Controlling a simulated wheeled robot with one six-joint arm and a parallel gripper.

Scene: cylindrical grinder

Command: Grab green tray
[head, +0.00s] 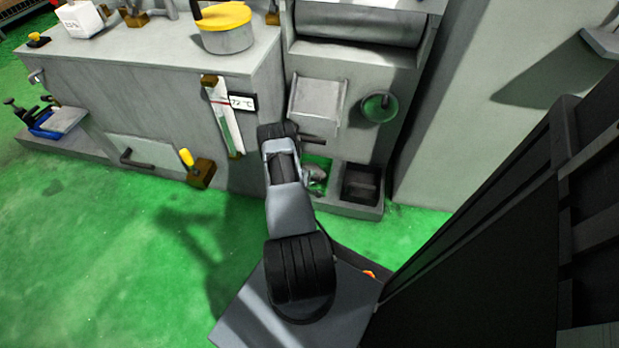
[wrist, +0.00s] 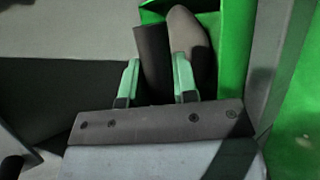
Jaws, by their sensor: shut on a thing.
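The green tray (head: 318,162) sits in the low front ledge of the grey machine, left of a dark open compartment. My arm and gripper (head: 314,180) reach down to it and cover much of it. In the wrist view the green tray (wrist: 234,50) shows as bright green walls at the top and right. My gripper (wrist: 157,78) has two pale green fingers shut on a dark upright part at the tray's near side, seemingly its handle. A rounded grey-brown shape stands beside the right finger. The tray's bottom and far side are mostly hidden.
The dark compartment (head: 362,184) is right next to the tray. A grey flap (head: 318,102) and a round green glass (head: 380,107) are above it. A yellow-handled block (head: 198,170) is at the left. Green floor is free at the front left.

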